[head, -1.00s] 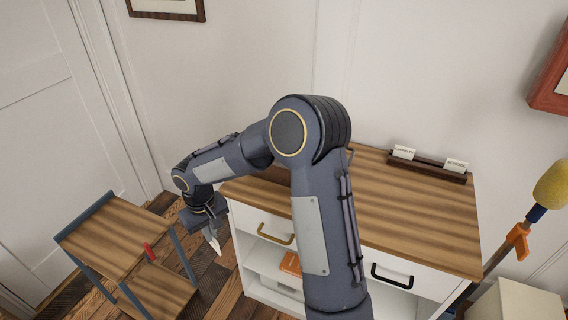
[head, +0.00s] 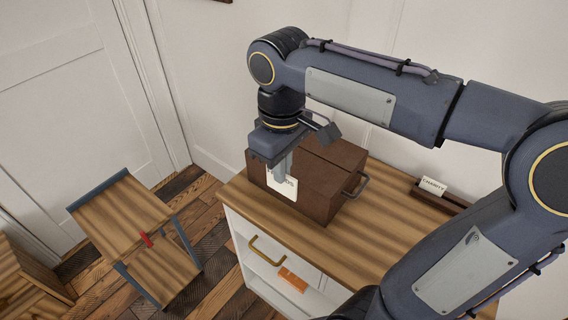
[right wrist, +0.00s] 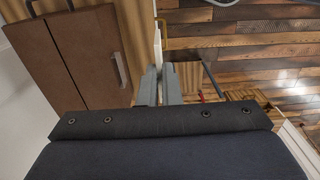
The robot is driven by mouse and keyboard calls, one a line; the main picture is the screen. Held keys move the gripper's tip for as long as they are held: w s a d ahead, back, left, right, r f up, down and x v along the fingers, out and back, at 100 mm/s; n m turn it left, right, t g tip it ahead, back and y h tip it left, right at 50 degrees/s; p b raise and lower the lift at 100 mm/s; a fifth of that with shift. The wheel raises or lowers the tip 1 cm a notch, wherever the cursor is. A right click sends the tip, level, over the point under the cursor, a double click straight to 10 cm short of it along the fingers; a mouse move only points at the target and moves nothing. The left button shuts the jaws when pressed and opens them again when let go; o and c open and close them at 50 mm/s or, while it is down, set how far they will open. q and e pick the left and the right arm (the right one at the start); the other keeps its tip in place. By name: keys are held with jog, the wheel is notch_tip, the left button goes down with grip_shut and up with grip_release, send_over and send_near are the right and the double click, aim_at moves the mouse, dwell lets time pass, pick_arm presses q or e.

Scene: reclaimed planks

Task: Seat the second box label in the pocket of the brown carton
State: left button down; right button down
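The brown carton (head: 325,180) stands on the wood-topped cabinet, with a dark handle on its right side. It also fills the left of the right wrist view (right wrist: 80,62). My right gripper (head: 282,172) points down at the carton's front left face and is shut on a white label (head: 284,190); its print ends in "DS". In the right wrist view the label (right wrist: 157,45) shows edge-on beyond the fingertips (right wrist: 159,78), with a strip of wood between it and the carton. The carton's pocket is not distinguishable behind the label. My left gripper is out of view.
A dark rack (head: 440,201) with a white "CHARITY" label (head: 433,187) is at the cabinet's back right, partly behind my arm. The cabinet top (head: 375,228) in front of the carton is clear. A small shelf unit (head: 125,218) stands on the floor at left.

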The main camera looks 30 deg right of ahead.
jog(key=w+d+f, duration=0.2)
jog(key=w, duration=0.1)
jog(key=w+d+f, duration=0.2)
jog(key=w+f, duration=0.1)
jog(key=w, duration=0.1)
jog(key=w+d+f+p, duration=0.1)
jog(key=w+d+f, duration=0.1)
jog(key=w+f, duration=0.1)
jog(key=shift+w+f, duration=0.2)
jog(key=shift+w, duration=0.05)
jog(key=f, duration=0.3)
jog(key=w+f, duration=0.1)
jog(key=shift+d+f, duration=0.2)
jog(key=shift+d, duration=0.1)
jog(key=shift+f, duration=0.2)
jog(key=c, duration=1.6)
grip_release()
jog(key=shift+r, duration=0.1)
